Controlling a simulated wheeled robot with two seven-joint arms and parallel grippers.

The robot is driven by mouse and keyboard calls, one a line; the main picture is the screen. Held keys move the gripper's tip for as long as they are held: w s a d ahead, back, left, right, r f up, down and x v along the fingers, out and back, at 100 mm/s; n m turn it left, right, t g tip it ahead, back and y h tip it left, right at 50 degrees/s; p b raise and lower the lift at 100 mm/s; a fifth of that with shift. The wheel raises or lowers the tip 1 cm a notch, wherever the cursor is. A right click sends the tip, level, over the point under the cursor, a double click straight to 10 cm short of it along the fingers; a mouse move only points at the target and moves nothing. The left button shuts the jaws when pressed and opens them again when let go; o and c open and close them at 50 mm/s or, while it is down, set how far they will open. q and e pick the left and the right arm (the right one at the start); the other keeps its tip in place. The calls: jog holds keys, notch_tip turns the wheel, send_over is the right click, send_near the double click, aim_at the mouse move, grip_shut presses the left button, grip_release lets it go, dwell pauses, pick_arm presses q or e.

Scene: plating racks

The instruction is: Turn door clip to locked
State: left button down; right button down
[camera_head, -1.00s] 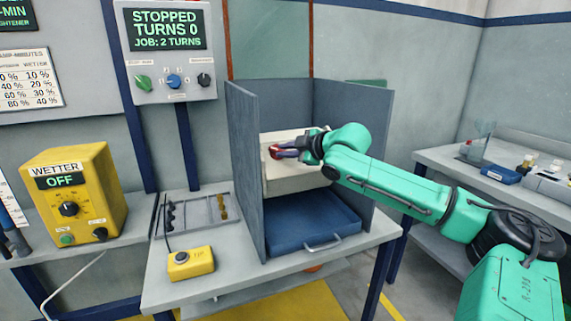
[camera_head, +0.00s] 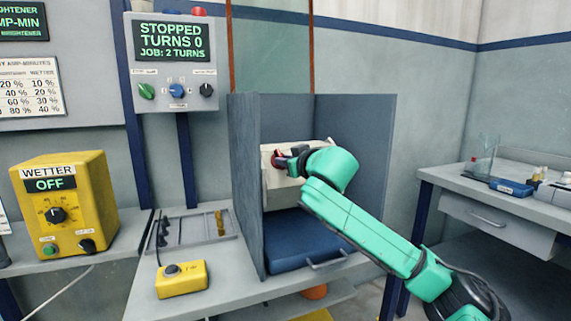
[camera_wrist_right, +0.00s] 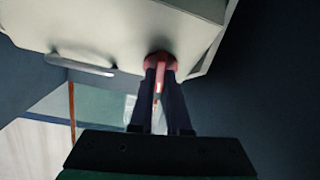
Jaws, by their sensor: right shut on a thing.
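The door clip is a small red knob on the face of a cream box. It shows in the head view (camera_head: 279,161), partly covered by my gripper, and in the right wrist view (camera_wrist_right: 160,62). The cream box (camera_head: 283,194) sits inside the grey booth, above a blue tray. My right gripper (camera_wrist_right: 161,72) is shut on the red clip, with one dark finger on each side of it. It also shows in the head view (camera_head: 287,161). Which way the clip is turned cannot be told. My left gripper is not in view.
Grey booth walls (camera_head: 355,125) stand left of and behind the box. A blue tray with a handle (camera_head: 300,238) lies below it. A control panel (camera_head: 174,60) reads STOPPED.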

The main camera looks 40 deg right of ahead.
jog(key=shift+m, duration=0.7)
jog(key=shift+h, duration=0.4)
jog(key=c, duration=0.9)
grip_release()
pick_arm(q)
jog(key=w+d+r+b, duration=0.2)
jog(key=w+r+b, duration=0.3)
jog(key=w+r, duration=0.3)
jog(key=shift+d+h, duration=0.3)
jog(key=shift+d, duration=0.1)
pick_arm(e)
jog(key=v, duration=1.4)
jog(key=shift+s+a+r, duration=0.15)
jog(key=shift+s+r, duration=0.1)
